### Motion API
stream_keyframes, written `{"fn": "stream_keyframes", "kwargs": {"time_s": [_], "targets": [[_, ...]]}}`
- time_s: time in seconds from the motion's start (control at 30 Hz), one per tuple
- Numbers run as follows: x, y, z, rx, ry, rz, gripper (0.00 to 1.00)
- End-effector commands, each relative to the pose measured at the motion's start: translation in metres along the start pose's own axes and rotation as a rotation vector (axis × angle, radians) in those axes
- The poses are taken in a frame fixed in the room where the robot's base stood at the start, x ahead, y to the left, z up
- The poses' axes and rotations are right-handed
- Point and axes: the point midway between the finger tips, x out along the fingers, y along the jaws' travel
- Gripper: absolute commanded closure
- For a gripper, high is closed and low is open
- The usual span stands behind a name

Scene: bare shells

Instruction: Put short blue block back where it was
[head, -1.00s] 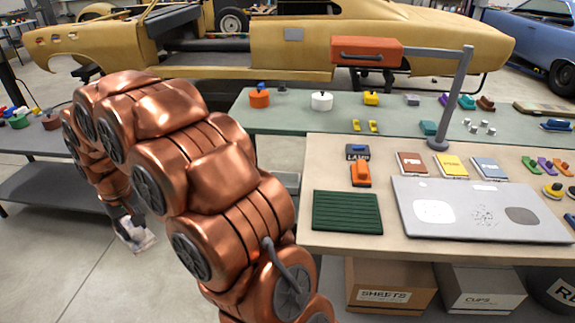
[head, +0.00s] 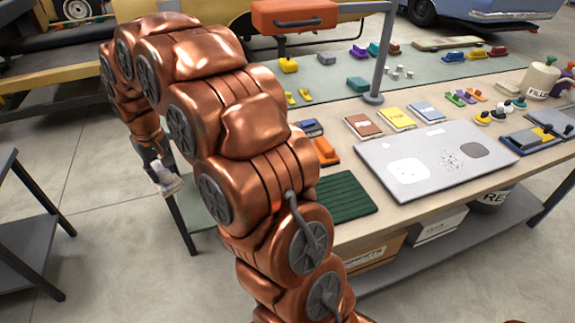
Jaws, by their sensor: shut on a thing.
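My gripper (head: 163,176) hangs at the left over the floor, left of the tables and apart from them. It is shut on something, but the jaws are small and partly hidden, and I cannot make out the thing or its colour. I cannot single out the short blue block. A dark blue piece (head: 310,127) lies on the near table behind the orange block (head: 326,151). Another small blue block (head: 358,83) stands at the edge of the green table. My arm hides part of the table's left side.
The near table (head: 380,222) holds a green ridged mat (head: 343,194), a grey panel (head: 435,160), several flat books and a grey post (head: 379,60) with an orange lamp head (head: 296,16). A dark shelf table (head: 30,235) stands at the left. Open floor lies between.

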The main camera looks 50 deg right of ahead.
Motion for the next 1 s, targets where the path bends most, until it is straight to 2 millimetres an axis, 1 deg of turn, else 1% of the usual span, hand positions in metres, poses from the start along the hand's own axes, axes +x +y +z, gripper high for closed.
{"fn": "stream_keyframes", "kwargs": {"time_s": [0.03,0.1,0.27,0.4,0.47,0.5,0.6,0.7,0.8,0.9,1.0], "targets": [[0.001,0.021,0.0,0.03,0.004,0.002,1.0],[-0.002,0.049,0.004,0.064,0.001,0.007,1.0],[-0.013,0.11,0.013,0.139,0.005,0.018,1.0],[-0.021,0.16,0.03,0.202,0.001,0.027,1.0],[-0.025,0.18,0.038,0.229,0.002,0.03,1.0],[-0.028,0.194,0.044,0.249,0.001,0.033,1.0],[-0.035,0.227,0.062,0.297,0.001,0.038,1.0],[-0.041,0.257,0.08,0.342,0.002,0.045,1.0],[-0.046,0.281,0.099,0.381,-0.004,0.047,1.0],[-0.051,0.298,0.114,0.411,-0.006,0.049,1.0],[-0.054,0.309,0.123,0.43,-0.006,0.052,1.0]]}}
